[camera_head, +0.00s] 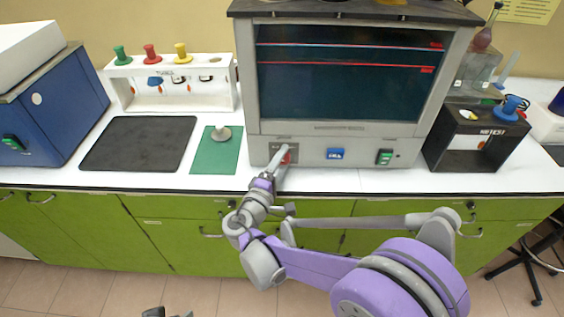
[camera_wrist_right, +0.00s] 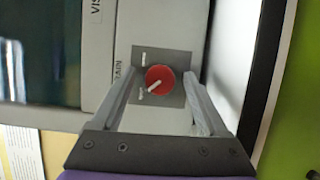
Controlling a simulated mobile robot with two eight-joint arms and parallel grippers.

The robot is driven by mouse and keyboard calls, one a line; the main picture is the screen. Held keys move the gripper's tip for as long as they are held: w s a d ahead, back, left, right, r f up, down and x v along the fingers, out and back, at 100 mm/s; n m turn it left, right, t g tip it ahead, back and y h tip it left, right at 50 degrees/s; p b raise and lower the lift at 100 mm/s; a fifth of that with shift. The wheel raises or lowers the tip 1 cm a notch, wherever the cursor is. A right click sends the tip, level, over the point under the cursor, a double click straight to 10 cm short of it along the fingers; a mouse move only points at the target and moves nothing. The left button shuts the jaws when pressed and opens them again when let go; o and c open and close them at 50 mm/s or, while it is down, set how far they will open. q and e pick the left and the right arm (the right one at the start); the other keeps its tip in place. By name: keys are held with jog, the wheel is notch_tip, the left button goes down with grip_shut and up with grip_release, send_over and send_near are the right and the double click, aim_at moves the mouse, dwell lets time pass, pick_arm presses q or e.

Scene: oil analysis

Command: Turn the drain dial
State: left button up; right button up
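The drain dial (camera_wrist_right: 160,79) is a red round knob with a white pointer mark on a dark grey plate, under the letters "AIN". In the right wrist view the mark slants toward the lower left. In the head view the dial (camera_head: 286,158) is mostly hidden by my right gripper (camera_head: 281,157) at the lower left of the grey machine's front. In the right wrist view my right gripper (camera_wrist_right: 162,64) is open, one finger on each side of the dial with gaps between. Only a small dark piece at the bottom edge of the head view may be my left gripper.
The grey machine (camera_head: 410,150) has a dark window, a blue switch (camera_head: 335,154) and a green switch (camera_head: 384,157). A black box (camera_head: 436,150) stands right.

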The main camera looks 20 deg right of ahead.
jog(key=v, duration=1)
jog(key=shift+s+a, duration=0.2)
jog(key=shift+s, duration=0.15)
jog(key=s+d+f+m+g+y+p, duration=0.1)
jog(key=s+d+m+g+y+p, duration=0.1)
jog(key=s+d+g, duration=0.3)
jog(key=s+d+f+m+g+y+p, duration=0.2)
jog(key=s+d+m+p, duration=0.15)
jog(key=d, duration=0.45)
jog(key=s+a+r+m+g+y+p, duration=0.1)
jog(key=s+a+m+y+p, duration=0.2)
jog(key=s, duration=0.7)
jog(key=m+y, duration=0.2)
jog(key=y, duration=0.2)
jog(key=shift+r+g, duration=0.3)
jog(key=shift+r, duration=0.1)
